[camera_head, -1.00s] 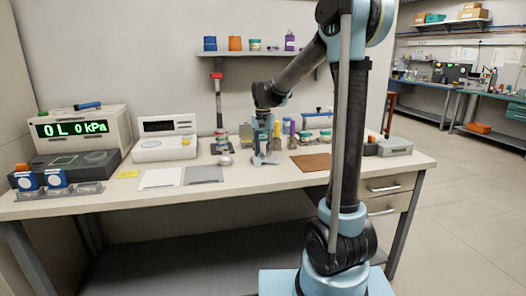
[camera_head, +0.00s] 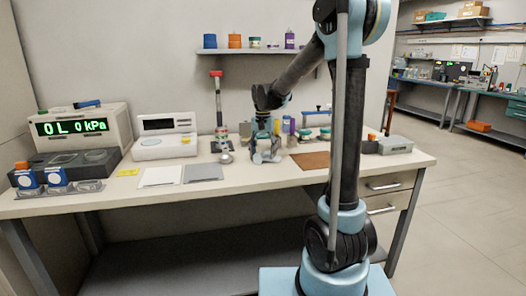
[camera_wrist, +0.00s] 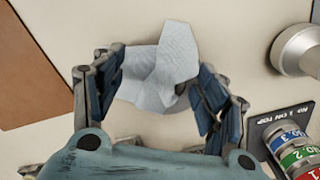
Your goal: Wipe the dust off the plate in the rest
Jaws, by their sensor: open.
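A crumpled pale grey-white cloth (camera_wrist: 160,70) lies on the bench in the wrist view, between the fingers of my gripper (camera_wrist: 160,98). The fingers are open, one on each side of the cloth, close to its edges; I cannot tell if they touch it. In the head view my gripper (camera_head: 267,156) is low over the middle of the bench, left of the brown mat (camera_head: 311,160). I cannot make out for certain which item is the plate in its rest, and no dust can be seen.
A stack of numbered coloured rings (camera_wrist: 297,150) and a round silver part (camera_wrist: 299,50) stand close on the right in the wrist view. White (camera_head: 160,176) and grey (camera_head: 203,172) sheets lie left of my gripper. Bottles and tools stand behind it.

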